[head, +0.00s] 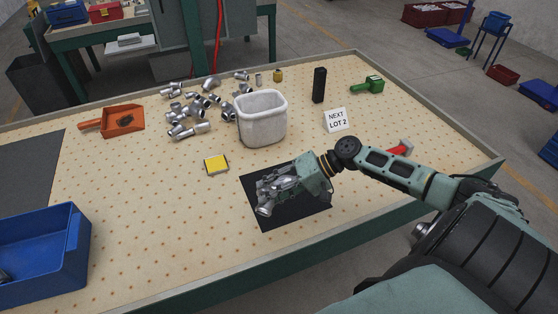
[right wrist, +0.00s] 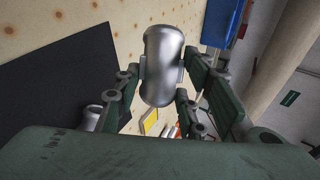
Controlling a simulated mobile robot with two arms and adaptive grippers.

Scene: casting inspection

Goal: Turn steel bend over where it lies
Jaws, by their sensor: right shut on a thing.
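The steel bend (right wrist: 163,65) is a smooth, shiny grey pipe fitting. In the right wrist view it stands between the two fingers of my right gripper (right wrist: 162,78), whose pads press on its sides. In the head view my right gripper (head: 276,190) is over the black mat (head: 304,215). The fingers and metal parts overlap there, so I cannot tell whether the bend touches the mat. Another piece of steel (right wrist: 92,118) shows at the lower left of the right wrist view, partly hidden. My left gripper is not in view.
Several steel fittings (head: 188,130) lie in a group behind, beside a white bin (head: 262,118). A yellow block (head: 216,165) lies left of the mat. A blue bin (head: 72,250), an orange scoop (head: 124,120) and a sign (head: 336,119) stand around. The front middle of the table is clear.

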